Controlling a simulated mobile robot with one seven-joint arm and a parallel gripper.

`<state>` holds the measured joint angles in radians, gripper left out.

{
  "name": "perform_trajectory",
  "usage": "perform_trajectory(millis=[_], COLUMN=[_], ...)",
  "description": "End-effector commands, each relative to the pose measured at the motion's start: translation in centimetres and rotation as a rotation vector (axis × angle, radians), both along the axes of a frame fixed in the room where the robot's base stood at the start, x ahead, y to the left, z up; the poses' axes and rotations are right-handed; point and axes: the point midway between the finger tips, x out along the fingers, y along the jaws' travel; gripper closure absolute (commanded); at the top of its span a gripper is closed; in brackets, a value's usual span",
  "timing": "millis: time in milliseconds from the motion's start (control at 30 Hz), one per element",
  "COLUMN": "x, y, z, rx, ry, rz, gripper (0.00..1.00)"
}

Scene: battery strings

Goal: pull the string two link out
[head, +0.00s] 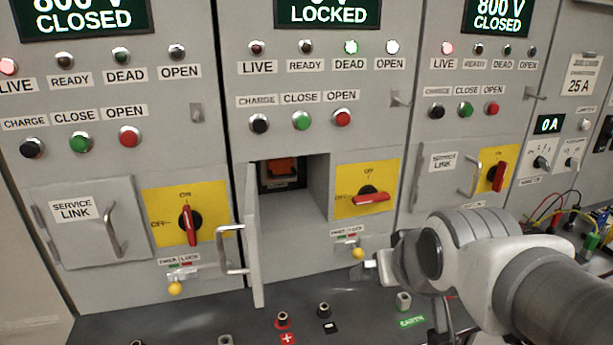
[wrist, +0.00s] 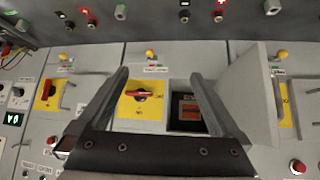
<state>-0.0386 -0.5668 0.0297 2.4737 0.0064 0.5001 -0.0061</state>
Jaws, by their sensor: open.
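The string two link (head: 281,171) is an orange-red block at the back of the open service compartment (head: 290,200) in the middle cabinet. It also shows in the wrist view (wrist: 189,110), inside the dark recess. The compartment door (head: 256,235) stands swung out toward me, its bar handle on the left. My gripper (head: 372,264) is in front of the cabinet, below and right of the compartment.
The middle display (head: 335,14) reads LOCKED, with DEAD and OPEN lamps lit. The red switch handle (head: 370,198) lies horizontal on its yellow plate. A yellow knob (head: 358,253) sticks out below it. The open door (wrist: 250,95) and the dark lower ledge (head: 230,325) border the space.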

Motion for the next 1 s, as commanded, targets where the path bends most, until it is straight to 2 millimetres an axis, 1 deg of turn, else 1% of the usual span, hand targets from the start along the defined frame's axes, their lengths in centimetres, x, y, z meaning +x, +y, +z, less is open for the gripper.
perform_trajectory(millis=[33, 100, 200, 300, 400, 500, 600, 733, 833, 1000], x=[1.9, 4.5, 7.9, 10.9, 13.5, 15.6, 17.1, 18.1, 18.5, 19.1], y=[0.8, 1.8, 3.5, 5.2, 7.1, 9.0, 10.6, 12.1, 12.7, 13.1], z=[-1.0, -1.0, -1.2, -1.4, -1.6, -1.8, -2.0, -1.9, -1.8, -1.6], rx=[0.001, 0.006, 0.018, 0.034, 0.056, 0.082, 0.11, 0.138, 0.152, 0.158], ry=[-0.042, -0.121, -0.233, -0.345, -0.457, -0.566, -0.664, -0.76, -0.802, -0.825], rz=[0.019, 0.041, 0.075, 0.105, 0.135, 0.162, 0.182, 0.199, 0.205, 0.206], gripper=[0.0, 0.0, 0.0, 0.0, 0.0, 0.0, 0.0, 0.0, 0.0, 0.0])
